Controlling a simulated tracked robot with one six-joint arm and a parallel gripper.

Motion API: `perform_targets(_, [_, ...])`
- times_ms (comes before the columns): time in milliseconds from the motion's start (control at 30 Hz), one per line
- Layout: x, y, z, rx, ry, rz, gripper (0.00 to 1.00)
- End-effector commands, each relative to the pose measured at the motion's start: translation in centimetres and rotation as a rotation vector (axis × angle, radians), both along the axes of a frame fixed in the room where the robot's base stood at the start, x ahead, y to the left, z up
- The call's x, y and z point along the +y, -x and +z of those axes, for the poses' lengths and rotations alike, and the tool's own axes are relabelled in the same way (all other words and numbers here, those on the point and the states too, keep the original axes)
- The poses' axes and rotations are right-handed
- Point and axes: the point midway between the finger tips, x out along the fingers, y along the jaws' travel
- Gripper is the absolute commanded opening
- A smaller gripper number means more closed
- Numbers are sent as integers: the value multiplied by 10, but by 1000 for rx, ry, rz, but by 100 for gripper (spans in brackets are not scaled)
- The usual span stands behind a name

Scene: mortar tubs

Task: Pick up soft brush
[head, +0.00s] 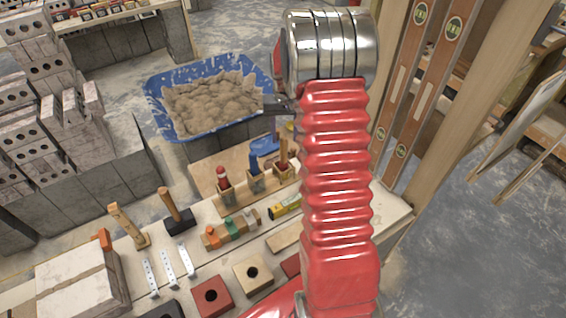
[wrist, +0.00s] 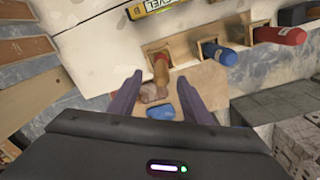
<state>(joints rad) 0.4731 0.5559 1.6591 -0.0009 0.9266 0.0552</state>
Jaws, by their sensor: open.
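Three handled tools stand in square wooden holders in the head view: one red-handled (head: 222,178), one blue-handled (head: 254,163), one brown-handled (head: 284,152). The brown-handled one looks most like the soft brush, but its bristles are hard to make out. In the wrist view this brown tool (wrist: 160,70) leans from its holder (wrist: 157,47) and shows between my fingers. My gripper (wrist: 158,78) is open, with one finger on each side of it and nothing visibly clamped. In the head view my gripper (head: 281,106) is largely hidden by my red arm.
A blue object (wrist: 160,112) lies below the brown tool in the wrist view. A blue tub of mortar (head: 215,98) stands behind the bench. Hammers (head: 172,210), a yellow level (head: 285,208) and coloured blocks crowd the bench. A wooden post stands at right.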

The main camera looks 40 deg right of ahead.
Motion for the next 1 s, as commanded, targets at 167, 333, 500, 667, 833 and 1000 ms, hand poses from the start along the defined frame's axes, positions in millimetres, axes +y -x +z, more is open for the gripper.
perform_targets(167, [0,0,-30,3,-2,0,44])
perform_targets(333, [0,1,-54,3,-2,0,44])
perform_targets(500, [0,0,-63,0,0,-1,44])
perform_targets(667, [0,0,-64,0,0,-1,44])
perform_targets(833, [0,0,-65,1,-1,-1,44])
perform_targets(1000, [1,-2,-80,2,-1,-1,44])
